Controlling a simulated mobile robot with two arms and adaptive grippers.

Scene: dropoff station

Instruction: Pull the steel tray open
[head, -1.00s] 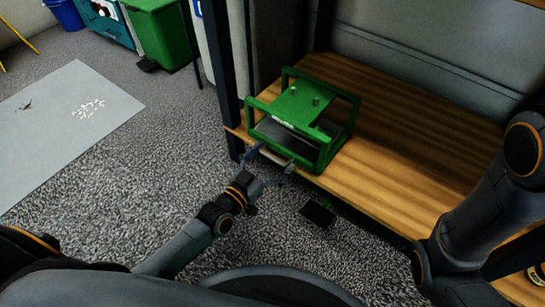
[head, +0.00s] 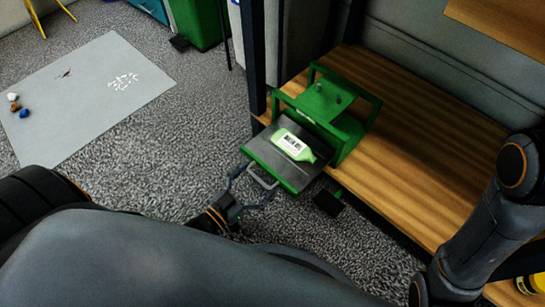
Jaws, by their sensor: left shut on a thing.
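The steel tray (head: 266,151) sticks out toward me from the green frame (head: 325,97) on the wooden shelf. A light green bottle (head: 293,145) with a barcode label lies on the tray. The tray's front has a grey loop handle (head: 262,178). My left gripper (head: 256,182) is at this handle, shut on it, with its fingers either side. My right arm shows at the right edge, but its gripper is out of view.
The wooden shelf (head: 425,160) is bare to the right of the green frame. A dark post (head: 249,60) stands left of it. A small black object (head: 328,203) is below the shelf edge. A grey mat (head: 90,95) with small objects lies on the floor at left.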

